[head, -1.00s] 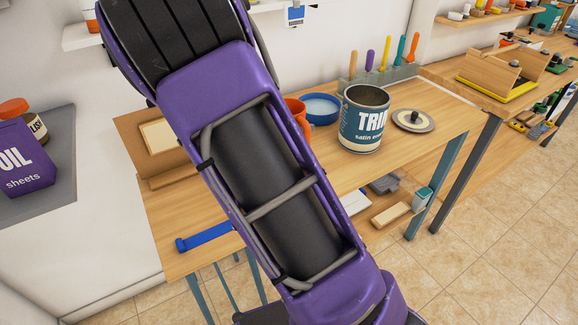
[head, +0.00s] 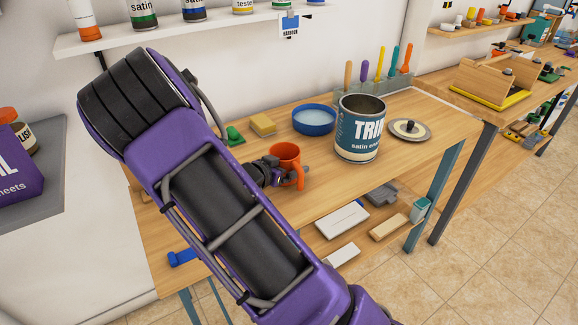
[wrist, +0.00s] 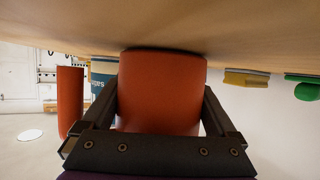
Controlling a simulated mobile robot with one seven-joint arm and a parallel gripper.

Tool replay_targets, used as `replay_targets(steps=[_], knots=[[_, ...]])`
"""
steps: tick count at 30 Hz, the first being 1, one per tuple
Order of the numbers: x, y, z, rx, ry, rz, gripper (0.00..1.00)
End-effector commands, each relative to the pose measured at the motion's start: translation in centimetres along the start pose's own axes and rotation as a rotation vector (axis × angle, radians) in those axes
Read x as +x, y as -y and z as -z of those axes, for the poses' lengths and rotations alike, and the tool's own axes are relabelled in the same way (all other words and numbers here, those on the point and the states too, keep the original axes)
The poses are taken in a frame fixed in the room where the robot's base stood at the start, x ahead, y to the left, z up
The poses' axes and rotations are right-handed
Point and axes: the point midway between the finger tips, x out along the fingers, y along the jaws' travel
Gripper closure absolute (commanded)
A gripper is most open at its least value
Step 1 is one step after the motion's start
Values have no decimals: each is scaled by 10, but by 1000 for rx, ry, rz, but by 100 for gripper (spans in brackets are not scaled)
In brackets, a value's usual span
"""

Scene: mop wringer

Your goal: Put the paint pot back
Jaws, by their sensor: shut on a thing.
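The orange paint pot (head: 286,153), a cup with a side handle, is at the left-middle of the workbench in the head view. My gripper (head: 277,172) reaches it from the left and is shut on it. In the wrist view the pot (wrist: 160,90) fills the space between the two dark fingers (wrist: 160,112). Its end meets the wooden bench surface in that picture; I cannot tell if it touches or hovers just above. The paint tin (head: 360,130), marked TRIM, stands open on the bench to the right of the pot.
A blue round tub (head: 314,120), a yellow sponge (head: 263,125) and a green item (head: 234,134) lie behind the pot. A tin lid (head: 409,129) is right of the tin. A rack of coloured handles (head: 378,82) stands behind. The bench's front middle (head: 330,185) is clear.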

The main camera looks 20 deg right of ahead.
Motion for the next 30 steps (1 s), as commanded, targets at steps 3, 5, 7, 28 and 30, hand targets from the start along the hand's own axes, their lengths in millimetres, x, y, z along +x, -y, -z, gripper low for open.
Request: replay_targets(steps=[3, 5, 7, 28, 30], knots=[[0, 0, 0, 0, 0, 0, 84], [1, 0, -1, 0, 0, 0, 84], [1, 0, -2, 0, 0, 0, 3], [-70, 1, 3, -1, 2, 5, 0], [-84, 1, 3, 1, 1, 4, 0]])
